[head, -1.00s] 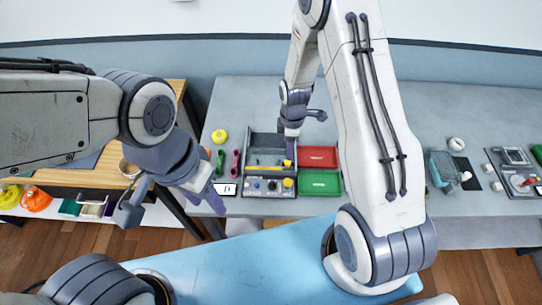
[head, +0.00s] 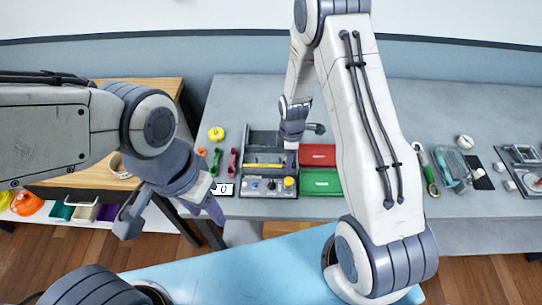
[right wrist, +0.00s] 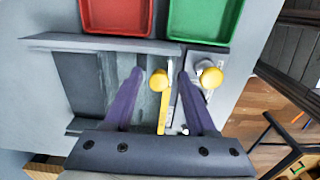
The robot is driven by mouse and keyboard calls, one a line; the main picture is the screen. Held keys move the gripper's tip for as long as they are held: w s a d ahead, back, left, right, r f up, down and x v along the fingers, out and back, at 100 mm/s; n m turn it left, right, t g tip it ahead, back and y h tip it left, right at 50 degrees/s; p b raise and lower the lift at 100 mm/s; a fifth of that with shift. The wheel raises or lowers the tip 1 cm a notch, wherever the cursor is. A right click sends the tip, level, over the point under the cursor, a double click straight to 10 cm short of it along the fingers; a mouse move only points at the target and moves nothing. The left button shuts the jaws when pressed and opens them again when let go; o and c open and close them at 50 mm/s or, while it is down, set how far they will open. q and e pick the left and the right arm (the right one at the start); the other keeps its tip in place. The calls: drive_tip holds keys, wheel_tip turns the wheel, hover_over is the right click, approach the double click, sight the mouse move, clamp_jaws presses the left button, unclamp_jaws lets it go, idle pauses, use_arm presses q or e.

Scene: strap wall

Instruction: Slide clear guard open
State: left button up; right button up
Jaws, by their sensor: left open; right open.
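The grey station box (head: 247,150) stands on the workbench, with dark compartments at its back and a knob panel at its front. A yellow bar (head: 262,165) runs across it. In the right wrist view, a pale see-through panel that looks like the clear guard (right wrist: 148,104) lies beside the yellow bar (right wrist: 163,115), near a round yellow knob (right wrist: 158,80). My right gripper (right wrist: 161,72) is open and empty, its purple fingers on either side of the bar and knob; contact is unclear. It shows above the box in the head view (head: 290,145). My left gripper (head: 214,203) is open and empty, away from the box.
A red tray (head: 317,155) and a green tray (head: 321,182) sit right of the box. A white display (head: 223,189), a pink-handled tool (head: 233,163) and a yellow roll (head: 216,134) lie to its left. My right arm hides some bench.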

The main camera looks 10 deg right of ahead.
drive_tip(key=shift+s+a+f, duration=0.1)
drive_tip(key=shift+s+f, duration=0.3)
drive_tip(key=c, duration=0.6)
drive_tip(key=shift+c, duration=0.2)
drive_tip(key=shift+w+d+b, duration=0.15)
drive_tip(key=shift+w+d, duration=0.05)
drive_tip(key=shift+w, duration=0.6)
drive_tip(key=shift+w+d+b, duration=0.1)
drive_tip(key=shift+w+d, duration=0.1)
drive_tip(key=shift+w, duration=0.55)
drive_tip(key=shift+w+d+b, duration=0.15)
drive_tip(key=shift+w+d, duration=0.05)
drive_tip(key=shift+w, duration=0.6)
drive_tip(key=shift+w+d+b, duration=0.2)
drive_tip(key=shift+w, duration=0.6)
drive_tip(key=shift+w+d+b, duration=0.15)
drive_tip(key=shift+w+d, duration=0.1)
drive_tip(key=shift+w, duration=0.5)
drive_tip(key=shift+w+d+b, duration=0.2)
drive_tip(key=shift+w, duration=0.6)
drive_tip(key=o, duration=0.6)
drive_tip(key=shift+c, duration=0.2)
drive_tip(key=shift+w+r, duration=0.1)
